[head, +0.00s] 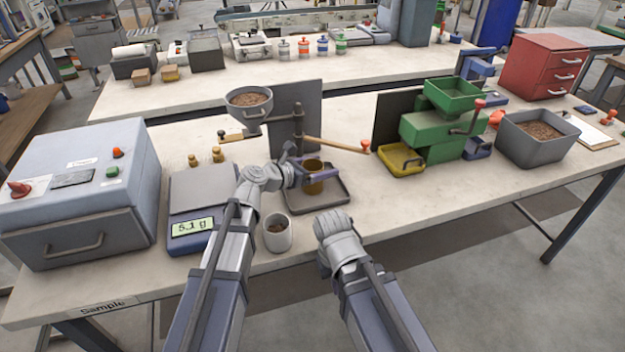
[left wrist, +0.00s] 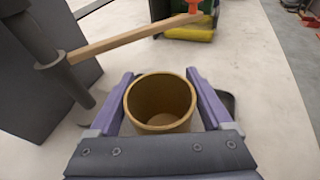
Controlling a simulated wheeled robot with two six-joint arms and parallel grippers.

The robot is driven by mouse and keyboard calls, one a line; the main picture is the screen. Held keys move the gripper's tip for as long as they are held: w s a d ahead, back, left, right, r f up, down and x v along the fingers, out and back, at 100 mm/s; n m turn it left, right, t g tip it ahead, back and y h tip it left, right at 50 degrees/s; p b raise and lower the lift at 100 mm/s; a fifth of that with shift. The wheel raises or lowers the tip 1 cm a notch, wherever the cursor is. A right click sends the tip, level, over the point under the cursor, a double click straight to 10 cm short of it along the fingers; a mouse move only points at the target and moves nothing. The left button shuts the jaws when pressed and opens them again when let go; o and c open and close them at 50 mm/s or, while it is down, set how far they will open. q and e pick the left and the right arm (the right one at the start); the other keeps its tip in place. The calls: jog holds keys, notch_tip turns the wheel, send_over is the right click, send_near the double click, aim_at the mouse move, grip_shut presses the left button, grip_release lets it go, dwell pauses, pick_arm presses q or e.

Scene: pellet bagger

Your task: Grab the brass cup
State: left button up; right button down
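The brass cup (head: 314,186) is upright over the dark tray (head: 338,200) in front of the grey funnel stand. In the left wrist view the cup (left wrist: 160,102) is seen from above, looks empty, and sits between two purple fingers. My left gripper (head: 312,174) is around the cup, a finger on each side close to its wall. I cannot tell whether the fingers press on it, or whether the cup's base touches the tray. My right gripper (head: 338,225) is low at the table's front edge, apart from the cup; its fingers do not show clearly.
A scale (head: 200,200) reading 5.1 g is to the left. A wooden lever (head: 335,145) reaches out behind the brass cup. The green machine (head: 440,130) is at the right.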

pick_arm(q)
jog(key=c, duration=1.1)
jog(key=shift+o, duration=0.2)
jog(key=shift+r, duration=0.1)
notch_tip(320, 180, up, 10)
jog(key=p, duration=1)
